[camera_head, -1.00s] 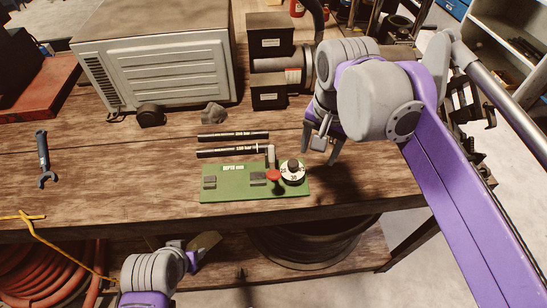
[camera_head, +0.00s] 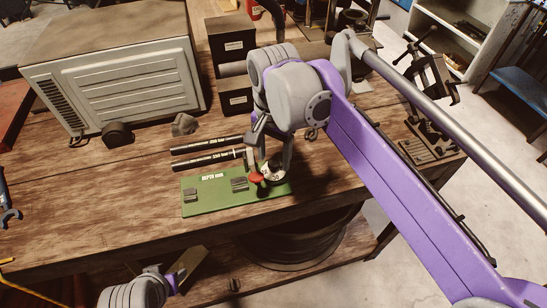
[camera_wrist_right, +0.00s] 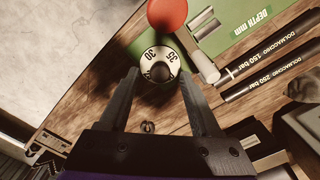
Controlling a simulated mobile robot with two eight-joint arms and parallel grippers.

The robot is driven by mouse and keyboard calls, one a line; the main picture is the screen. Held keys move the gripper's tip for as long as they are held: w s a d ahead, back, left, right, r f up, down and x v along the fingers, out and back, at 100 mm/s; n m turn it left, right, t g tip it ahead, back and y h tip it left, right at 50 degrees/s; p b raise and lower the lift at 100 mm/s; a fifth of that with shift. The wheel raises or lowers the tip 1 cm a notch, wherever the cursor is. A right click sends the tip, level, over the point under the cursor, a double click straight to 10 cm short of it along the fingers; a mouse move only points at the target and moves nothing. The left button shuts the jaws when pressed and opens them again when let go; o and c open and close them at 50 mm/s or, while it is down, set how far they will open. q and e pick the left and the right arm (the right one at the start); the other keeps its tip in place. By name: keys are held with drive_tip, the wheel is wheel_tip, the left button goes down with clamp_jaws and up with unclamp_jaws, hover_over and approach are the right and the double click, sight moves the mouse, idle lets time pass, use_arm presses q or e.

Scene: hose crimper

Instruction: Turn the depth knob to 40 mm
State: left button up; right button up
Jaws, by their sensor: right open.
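The depth knob is a white numbered dial with a dark centre (camera_head: 275,173) at the right end of a green panel (camera_head: 206,196) marked "DEPTH mm". In the right wrist view the knob (camera_wrist_right: 158,67) shows "30" and "35" on its far side. No pointer mark can be made out. My right gripper (camera_head: 269,163) is open above the knob. In the wrist view its fingertips (camera_wrist_right: 157,76) stand on either side of the knob's near part; contact cannot be told. My left gripper (camera_head: 176,279) is low at the front, below the table top; its jaws are unclear.
A red mushroom button (camera_head: 257,178) stands close beside the knob; it also shows in the wrist view (camera_wrist_right: 167,13). Two black rods (camera_head: 205,160) lie behind the panel. A large grey machine (camera_head: 115,75) and dark boxes (camera_head: 233,45) stand further back.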

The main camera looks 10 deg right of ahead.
drive_tip(key=shift+f, duration=0.5)
clamp_jaws()
